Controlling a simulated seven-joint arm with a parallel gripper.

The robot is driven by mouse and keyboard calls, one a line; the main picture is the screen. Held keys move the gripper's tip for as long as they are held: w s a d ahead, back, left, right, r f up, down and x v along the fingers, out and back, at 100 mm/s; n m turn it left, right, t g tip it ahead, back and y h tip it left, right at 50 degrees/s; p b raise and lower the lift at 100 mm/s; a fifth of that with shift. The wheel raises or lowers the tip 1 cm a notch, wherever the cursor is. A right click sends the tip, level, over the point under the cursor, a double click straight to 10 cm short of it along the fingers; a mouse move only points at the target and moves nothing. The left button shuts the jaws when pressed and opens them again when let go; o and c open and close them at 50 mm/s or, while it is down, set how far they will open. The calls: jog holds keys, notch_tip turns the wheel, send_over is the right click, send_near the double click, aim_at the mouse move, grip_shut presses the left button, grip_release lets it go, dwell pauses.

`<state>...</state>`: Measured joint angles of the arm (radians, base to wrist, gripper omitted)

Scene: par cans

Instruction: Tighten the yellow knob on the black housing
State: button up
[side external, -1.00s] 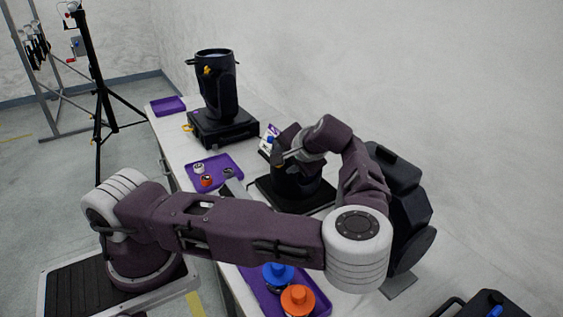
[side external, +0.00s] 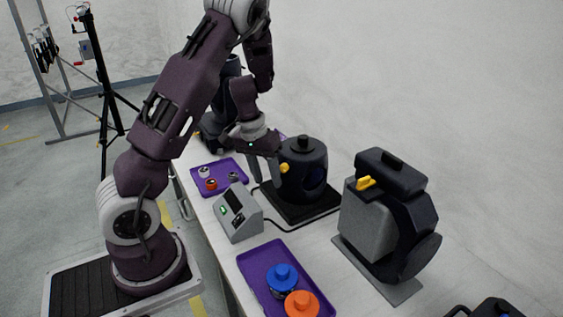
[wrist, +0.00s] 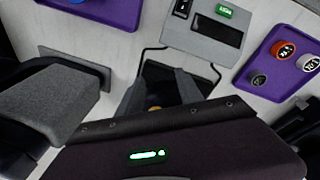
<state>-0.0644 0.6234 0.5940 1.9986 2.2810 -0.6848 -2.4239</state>
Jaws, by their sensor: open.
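The black housing (side external: 312,181) is a round drum upright on a flat black base in mid-table. A yellow knob (side external: 284,168) sticks out of its left side. My gripper (side external: 275,155) is at that side, its fingers close to the knob. In the wrist view, the two grey fingers of my gripper (wrist: 157,95) are apart, and a bit of yellow knob (wrist: 154,108) shows between them. I cannot tell whether the fingers touch it. The gripper body hides most of the housing in the wrist view.
A grey box with a green display (side external: 237,213) stands in front of the housing. A grey-and-black unit with a yellow part (side external: 380,215) stands to the right. Purple trays hold blue and orange knobs (side external: 250,265) and small caps (side external: 235,168). A dark device stands behind my arm.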

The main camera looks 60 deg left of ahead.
aim_at(284, 168)
notch_tip(284, 168, up, 8)
jog(key=w+a+t, duration=0.2)
jog(key=t, duration=0.1)
jog(key=x, duration=0.6)
jog(key=shift+w+f, duration=0.25)
jog(key=shift+f, duration=0.1)
grip_shut()
